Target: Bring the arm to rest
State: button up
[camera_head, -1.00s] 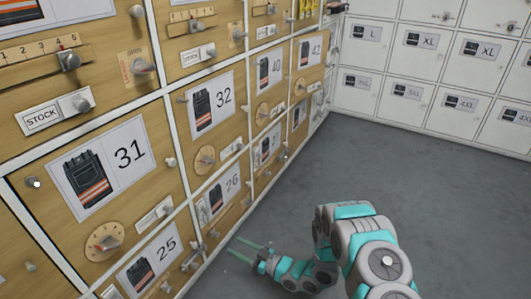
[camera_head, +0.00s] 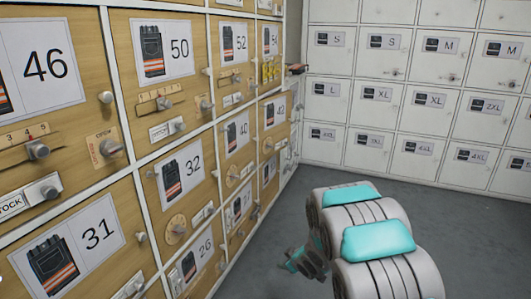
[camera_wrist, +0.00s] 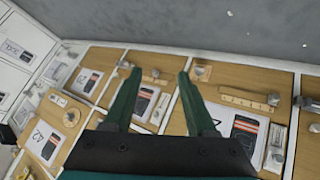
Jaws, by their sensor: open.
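My gripper (camera_wrist: 157,75) shows in the wrist view with its two dark green fingers spread apart and nothing between them. Wooden locker fronts lie beyond the fingers, with no visible contact. In the head view my arm, grey with teal covers, rises at the lower right, in front of the grey floor and to the right of the wooden lockers.
Wooden lockers with numbered trouser labels, such as locker 32 (camera_head: 188,178), line the left, with protruding knobs and sliders. White lockers with size labels (camera_head: 430,100) stand along the back. The grey floor (camera_head: 450,210) between is clear where visible.

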jog(key=s+d+r+m+g+h+p, duration=0.3)
jog(key=s+d+r+m+h, duration=0.25)
jog(key=s+d+r, duration=0.9)
jog(key=s+a+r+m+g+p, duration=0.1)
jog(key=s+r, duration=0.3)
jog(key=s, duration=0.7)
jog(key=s+a+r+m+g+y+p, duration=0.1)
jog(key=s+r, duration=0.4)
jog(key=s, duration=0.7)
jog(key=s+a+r+m+g+y+p, duration=0.1)
jog(key=s+a+r+g, duration=0.3)
jog(key=s, duration=0.8)
jog(key=shift+a+r+m+g, duration=0.2)
jog(key=shift+a+m+g, duration=0.25)
jog(key=shift+m+g, duration=0.2)
